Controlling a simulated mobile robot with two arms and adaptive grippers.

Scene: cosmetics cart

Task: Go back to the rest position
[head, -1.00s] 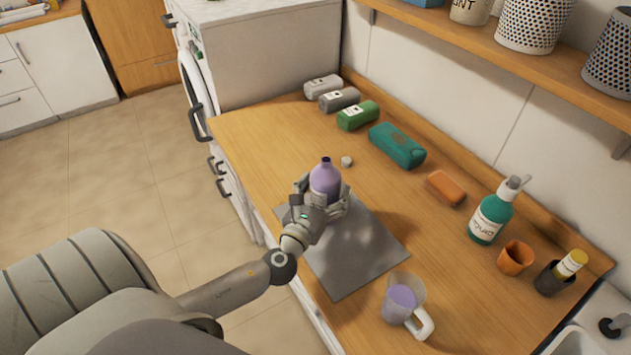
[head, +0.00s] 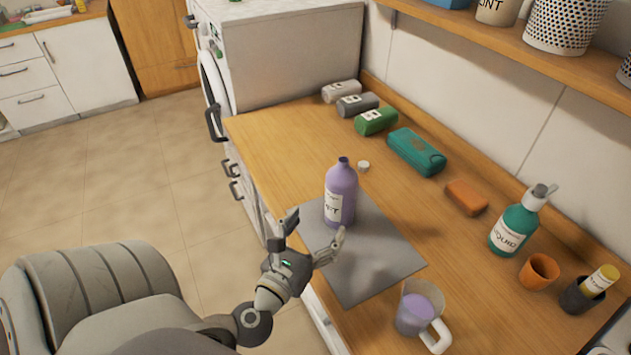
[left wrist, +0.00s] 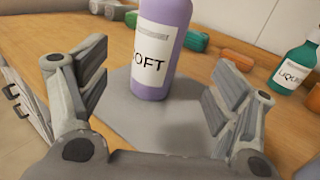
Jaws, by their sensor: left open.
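My left gripper (head: 314,238) is open and empty at the near left edge of the grey mat. A purple bottle (head: 341,196) with a white label stands upright and uncapped on the mat (head: 375,265), just beyond the fingers and apart from them. In the left wrist view the bottle (left wrist: 160,45) stands ahead between the two spread fingers (left wrist: 158,95). My right gripper is not in view.
A small white cap (head: 363,166) lies behind the bottle. A measuring jug (head: 412,315) with purple liquid stands at the mat's near right corner. A teal case (head: 416,152), orange block (head: 466,197) and green pump bottle (head: 515,228) line the wall side. Floor on the left is clear.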

